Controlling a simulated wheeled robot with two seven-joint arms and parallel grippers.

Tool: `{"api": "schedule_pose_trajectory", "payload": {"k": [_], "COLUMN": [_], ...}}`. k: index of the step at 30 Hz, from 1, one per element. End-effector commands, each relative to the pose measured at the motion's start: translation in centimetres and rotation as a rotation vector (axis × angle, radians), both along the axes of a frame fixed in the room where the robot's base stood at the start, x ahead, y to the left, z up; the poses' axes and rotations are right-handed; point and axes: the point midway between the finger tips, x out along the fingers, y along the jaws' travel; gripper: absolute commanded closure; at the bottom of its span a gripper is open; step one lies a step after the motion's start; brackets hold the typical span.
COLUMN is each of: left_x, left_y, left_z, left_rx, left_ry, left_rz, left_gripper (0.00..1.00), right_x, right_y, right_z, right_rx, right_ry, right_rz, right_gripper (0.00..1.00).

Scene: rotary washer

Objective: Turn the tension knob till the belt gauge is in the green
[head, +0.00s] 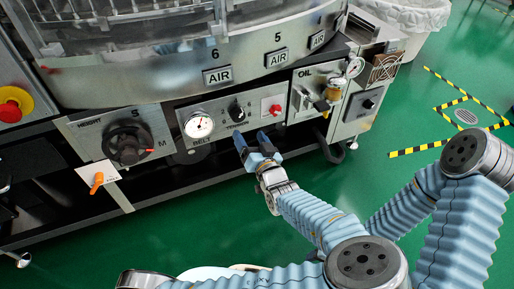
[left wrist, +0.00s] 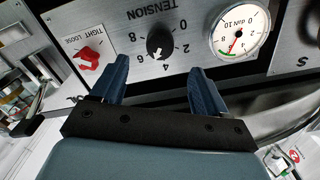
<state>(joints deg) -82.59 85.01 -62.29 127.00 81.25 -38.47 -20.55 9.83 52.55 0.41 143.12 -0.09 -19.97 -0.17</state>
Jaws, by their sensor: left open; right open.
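The black tension knob (head: 236,112) is on the grey front panel, between the round white belt gauge (head: 199,125) and a red tight/loose switch (head: 275,109). In the left wrist view, which is upside down, the knob (left wrist: 160,42) shows beyond and between my fingers, with a numbered scale around it. The gauge (left wrist: 239,33) shows red and green near its centre and rim; I cannot read the needle surely. My left gripper (head: 257,142) is open and empty, just below and in front of the knob, apart from it. My right gripper is not in view.
A height handwheel (head: 128,143) and an orange-handled lever (head: 97,183) are left of the belt panel. An oil unit (head: 320,96) with a small gauge juts out at the right. A red emergency button (head: 12,110) is at far left. Green floor is open at the right.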

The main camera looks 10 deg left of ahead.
Motion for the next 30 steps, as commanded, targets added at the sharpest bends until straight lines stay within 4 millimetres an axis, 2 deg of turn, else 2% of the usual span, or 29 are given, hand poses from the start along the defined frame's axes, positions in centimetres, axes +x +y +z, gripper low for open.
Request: {"api": "schedule_pose_trajectory", "payload": {"k": [3,9,26,28,30], "left_x": [-2.1,-4.2,-4.5,-4.5,-4.3], "left_y": [-1.5,-2.9,-3.0,-2.7,-1.6], "left_z": [0.1,0.0,0.0,-0.4,-1.8], "left_rx": [-0.002,-0.001,-0.001,-0.001,-0.003], "left_ry": [-0.001,0.0,0.001,0.019,0.078], "left_rz": [-0.003,-0.001,0.0,0.004,0.015], "left_gripper": [0.26,0.26,0.26,0.26,0.26], "right_x": [0.0,0.0,0.0,0.0,0.0], "right_y": [0.0,-0.1,-0.1,-0.1,0.0], "right_z": [0.4,0.6,0.6,0.7,1.1], "right_rx": [-0.001,-0.001,-0.002,-0.002,-0.001], "right_ry": [-0.001,-0.002,-0.001,-0.001,-0.001], "right_rz": [0.0,-0.001,-0.002,-0.001,0.0], "right_gripper": [0.57,0.57,0.57,0.57,0.57]}}
